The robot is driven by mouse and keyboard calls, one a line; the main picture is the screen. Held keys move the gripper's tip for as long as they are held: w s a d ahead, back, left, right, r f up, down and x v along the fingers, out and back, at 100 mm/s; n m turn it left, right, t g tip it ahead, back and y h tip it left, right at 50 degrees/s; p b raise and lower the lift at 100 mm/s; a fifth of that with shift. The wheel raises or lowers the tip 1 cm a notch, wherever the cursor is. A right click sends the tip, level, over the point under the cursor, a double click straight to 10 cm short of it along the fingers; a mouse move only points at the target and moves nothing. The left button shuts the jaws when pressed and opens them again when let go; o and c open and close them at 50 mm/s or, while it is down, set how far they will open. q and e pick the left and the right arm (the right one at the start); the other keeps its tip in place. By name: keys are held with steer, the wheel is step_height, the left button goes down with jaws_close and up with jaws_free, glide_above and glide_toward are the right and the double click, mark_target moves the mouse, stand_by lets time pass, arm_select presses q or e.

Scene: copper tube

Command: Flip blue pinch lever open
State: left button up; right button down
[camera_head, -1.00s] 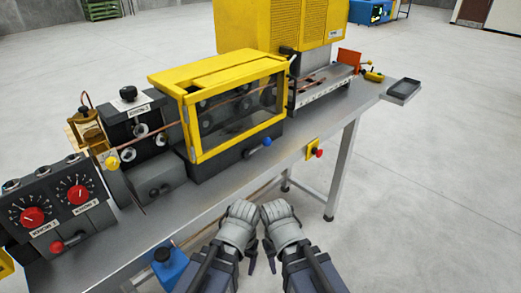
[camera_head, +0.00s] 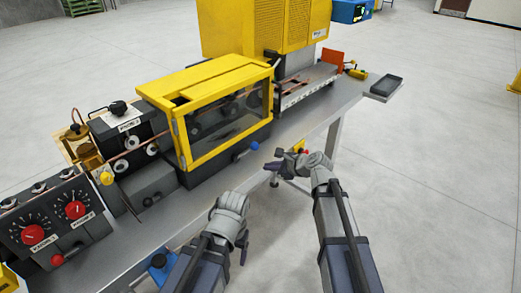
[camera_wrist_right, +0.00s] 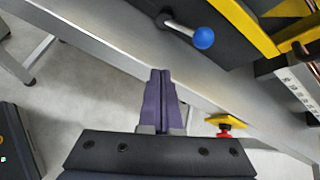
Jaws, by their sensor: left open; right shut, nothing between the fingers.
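The blue-knobbed lever (camera_head: 254,146) is on the front of the dark base under the yellow-framed guard box (camera_head: 222,112). In the right wrist view its blue ball (camera_wrist_right: 203,38) sits on a short metal arm, above and right of my fingertips. My right gripper (camera_head: 272,167) is in front of the bench edge, below and right of the blue ball, and apart from it. Its fingers (camera_wrist_right: 161,76) are shut together with nothing between them. My left gripper (camera_head: 243,252) is lower and further left, open and empty, in front of the bench.
A red button on a yellow box (camera_wrist_right: 225,125) is at the bench edge, close right of my right fingers. Control boxes with red knobs (camera_head: 33,234) stand at the left. A blue container (camera_head: 160,268) is low beside my left arm. Open floor lies right.

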mark_target(247, 152)
steer(key=w+d+r+m+t, duration=0.1)
steer(key=w+d+r+m, duration=0.1)
steer(key=w+m, duration=0.1)
steer(key=shift+d+r+m+t, duration=0.3)
steer(key=shift+d+r, duration=0.05)
steer(key=shift+f, duration=0.1)
steer(key=b+x, duration=0.4)
steer(key=x, duration=0.4)
steer(key=shift+w+a+f, duration=0.2)
steer(key=shift+w+a, duration=0.05)
steer(key=shift+w+a+f, duration=0.2)
steer(key=shift+w+a, duration=0.2)
steer(key=shift+a, duration=0.1)
